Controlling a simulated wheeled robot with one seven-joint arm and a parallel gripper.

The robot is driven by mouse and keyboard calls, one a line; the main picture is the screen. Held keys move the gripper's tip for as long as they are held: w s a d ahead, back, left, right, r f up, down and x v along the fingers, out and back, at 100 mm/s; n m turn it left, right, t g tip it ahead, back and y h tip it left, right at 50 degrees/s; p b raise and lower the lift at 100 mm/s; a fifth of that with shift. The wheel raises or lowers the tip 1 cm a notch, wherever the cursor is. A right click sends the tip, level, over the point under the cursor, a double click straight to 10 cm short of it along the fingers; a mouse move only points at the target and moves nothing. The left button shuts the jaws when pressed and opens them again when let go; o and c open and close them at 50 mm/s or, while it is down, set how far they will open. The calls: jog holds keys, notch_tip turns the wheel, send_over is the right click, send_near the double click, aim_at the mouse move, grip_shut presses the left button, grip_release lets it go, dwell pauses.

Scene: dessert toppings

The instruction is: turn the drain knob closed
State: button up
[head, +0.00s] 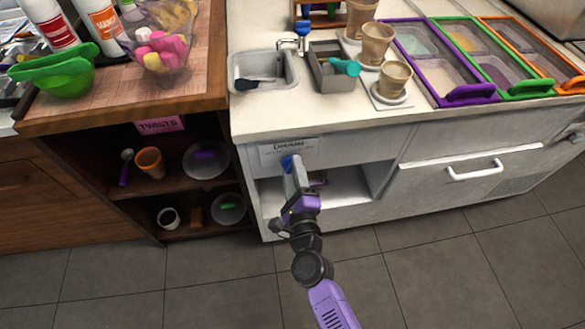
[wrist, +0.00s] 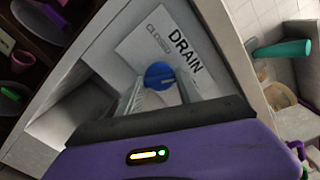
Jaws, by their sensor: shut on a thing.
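The drain knob is a round blue dial with a light pointer mark; it shows in the wrist view (wrist: 159,75) and small in the head view (head: 287,161). It sits on the white counter front, on a label (wrist: 150,47) that reads DRAIN and CLOSED. My gripper (head: 289,167) reaches up to the knob from below and is shut on it. In the wrist view the fingers (wrist: 160,90) are pale and partly hidden behind the dark edge of my gripper's body. The lower part of the knob is hidden between them.
A sink (head: 263,72) and faucet (head: 301,37) are above on the counter. An open white shelf space (head: 345,180) lies below the knob. Wooden shelves (head: 150,195) with cups and plates stand to the left. A drawer handle (head: 475,171) sticks out at right. The floor in front is clear.

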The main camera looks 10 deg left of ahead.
jog(key=shift+n+p, duration=3.2)
jog(key=shift+n, duration=3.8)
jog(key=o, duration=1.4)
jog(key=shift+r, duration=0.1)
jog(key=shift+v, duration=3.95)
